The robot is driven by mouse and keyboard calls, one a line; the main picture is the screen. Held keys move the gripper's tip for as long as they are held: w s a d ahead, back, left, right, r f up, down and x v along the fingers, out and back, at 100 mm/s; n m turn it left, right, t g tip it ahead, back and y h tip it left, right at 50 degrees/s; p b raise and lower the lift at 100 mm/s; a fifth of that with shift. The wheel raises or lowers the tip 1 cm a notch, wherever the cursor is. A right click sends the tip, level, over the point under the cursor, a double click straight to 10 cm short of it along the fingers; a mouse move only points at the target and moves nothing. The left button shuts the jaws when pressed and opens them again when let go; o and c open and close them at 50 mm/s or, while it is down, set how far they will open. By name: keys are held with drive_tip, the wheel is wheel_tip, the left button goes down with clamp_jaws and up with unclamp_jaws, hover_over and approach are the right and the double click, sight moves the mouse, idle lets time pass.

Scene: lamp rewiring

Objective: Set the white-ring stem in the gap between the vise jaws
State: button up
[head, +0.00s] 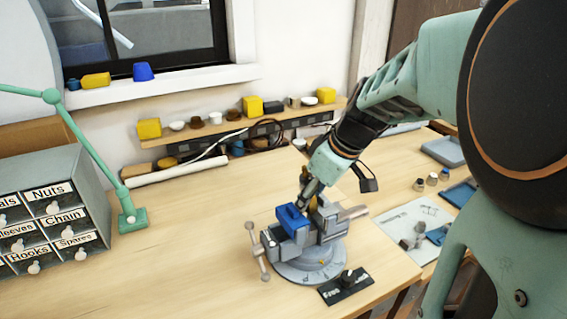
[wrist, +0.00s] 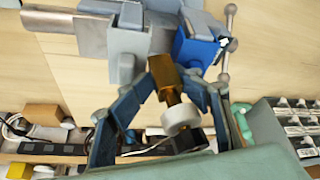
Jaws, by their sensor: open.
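The white-ring stem is a brass piece (wrist: 172,86) with a white ring (wrist: 180,119) at the end nearer the wrist camera; a little of its brass shows in the head view (head: 313,202). Its far end meets the gap between the vise jaws, a blue-topped jaw (wrist: 196,50) and a grey jaw (wrist: 126,62); how deep it sits is hidden. The vise (head: 308,259) stands on a round base on the bench. My gripper (wrist: 168,85) is open, its fingers on either side of the stem, above the vise (head: 309,189).
A black label plate (head: 345,287) lies in front of the vise. A labelled drawer cabinet (head: 50,205) and a green lamp (head: 130,216) stand left. A white sheet with small parts (head: 412,228) and blue trays (head: 443,152) are right. The bench left of the vise is clear.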

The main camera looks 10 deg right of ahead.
drive_tip(key=shift+s+d+f, duration=0.2)
drive_tip(key=shift+s+f, duration=0.2)
drive_tip(key=shift+f, duration=0.3)
drive_tip(key=shift+d+r, duration=0.1)
drive_tip(key=shift+r, duration=0.35)
drive_tip(key=v, duration=0.8)
drive_tip(key=shift+w+a+r, duration=0.2)
drive_tip(key=shift+w+a, duration=0.1)
drive_tip(key=shift+w, duration=0.1)
